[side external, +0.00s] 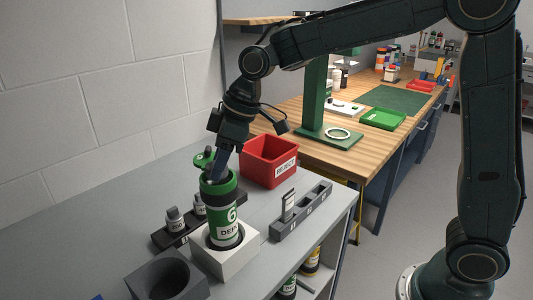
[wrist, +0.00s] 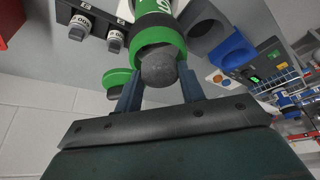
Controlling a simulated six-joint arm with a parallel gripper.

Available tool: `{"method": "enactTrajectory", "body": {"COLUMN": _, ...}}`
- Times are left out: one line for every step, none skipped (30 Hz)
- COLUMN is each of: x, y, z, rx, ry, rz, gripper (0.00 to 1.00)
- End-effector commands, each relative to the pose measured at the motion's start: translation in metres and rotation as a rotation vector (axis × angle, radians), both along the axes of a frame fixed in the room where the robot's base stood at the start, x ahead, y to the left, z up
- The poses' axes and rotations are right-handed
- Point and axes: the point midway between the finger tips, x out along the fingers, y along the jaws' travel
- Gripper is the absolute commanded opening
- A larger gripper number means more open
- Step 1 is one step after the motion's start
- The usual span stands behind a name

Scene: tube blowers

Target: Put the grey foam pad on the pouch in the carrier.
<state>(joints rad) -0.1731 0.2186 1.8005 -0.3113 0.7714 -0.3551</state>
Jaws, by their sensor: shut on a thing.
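The carrier (side external: 226,215) is a green and black tube marked 6, standing upright in a white block (side external: 225,262) on the grey bench. Its green lid (side external: 204,160) stands open at the left of the mouth. My gripper (side external: 220,175) points down at the carrier's open top. In the wrist view my gripper (wrist: 160,88) is shut on the round grey foam pad (wrist: 158,68), which is at the green rim (wrist: 150,37) of the carrier. I cannot tell how deep the pad sits. The pouch is hidden inside the carrier.
A red bin (side external: 269,162) stands behind the carrier. A dark rack with small grey-capped bottles (side external: 175,220) is at the left, and a grey slotted holder (side external: 301,212) at the right. A dark grey block with a round hollow (side external: 168,278) is in front.

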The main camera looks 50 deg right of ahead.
Motion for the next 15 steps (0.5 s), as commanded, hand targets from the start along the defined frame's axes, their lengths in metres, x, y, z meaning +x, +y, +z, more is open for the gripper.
{"method": "enactTrajectory", "body": {"x": -0.0001, "y": 0.0, "z": -0.0004, "rx": 0.0, "ry": 0.0, "rz": 0.0, "gripper": 0.18}}
{"method": "enactTrajectory", "body": {"x": -0.0001, "y": 0.0001, "z": -0.0005, "rx": 0.0, "ry": 0.0, "rz": 0.0, "gripper": 0.18}}
{"method": "enactTrajectory", "body": {"x": -0.0001, "y": 0.0001, "z": -0.0005, "rx": 0.0, "ry": 0.0, "rz": 0.0, "gripper": 0.18}}
{"method": "enactTrajectory", "body": {"x": -0.0001, "y": 0.0, "z": -0.0004, "rx": 0.0, "ry": 0.0, "rz": 0.0, "gripper": 0.18}}
{"method": "enactTrajectory", "body": {"x": -0.0001, "y": 0.0, "z": -0.0004, "rx": 0.0, "ry": 0.0, "rz": 0.0, "gripper": 0.18}}
{"method": "enactTrajectory", "body": {"x": 0.0, "y": 0.0, "z": -0.0004, "rx": 0.0, "ry": 0.0, "rz": 0.0, "gripper": 0.18}}
{"method": "enactTrajectory", "body": {"x": -0.0001, "y": 0.0, "z": -0.0004, "rx": 0.0, "ry": 0.0, "rz": 0.0, "gripper": 0.18}}
{"method": "enactTrajectory", "body": {"x": -0.0001, "y": 0.0, "z": -0.0004, "rx": 0.0, "ry": 0.0, "rz": 0.0, "gripper": 0.43}}
{"method": "enactTrajectory", "body": {"x": 0.0, "y": 0.0, "z": -0.0004, "rx": 0.0, "ry": 0.0, "rz": 0.0, "gripper": 0.51}}
{"method": "enactTrajectory", "body": {"x": -0.0001, "y": 0.0, "z": -0.0004, "rx": 0.0, "ry": 0.0, "rz": 0.0, "gripper": 0.57}}
{"method": "enactTrajectory", "body": {"x": 0.0, "y": 0.0, "z": -0.0003, "rx": 0.0, "ry": 0.0, "rz": 0.0, "gripper": 0.62}}
{"method": "enactTrajectory", "body": {"x": 0.0, "y": 0.0, "z": -0.0003, "rx": 0.0, "ry": 0.0, "rz": 0.0, "gripper": 0.64}}
{"method": "enactTrajectory", "body": {"x": 0.0, "y": 0.0, "z": -0.0003, "rx": 0.0, "ry": 0.0, "rz": 0.0, "gripper": 0.64}}
{"method": "enactTrajectory", "body": {"x": 0.0, "y": 0.0, "z": -0.0003, "rx": 0.0, "ry": 0.0, "rz": 0.0, "gripper": 0.64}}
{"method": "enactTrajectory", "body": {"x": 0.0, "y": 0.0, "z": -0.0003, "rx": 0.0, "ry": 0.0, "rz": 0.0, "gripper": 0.64}}
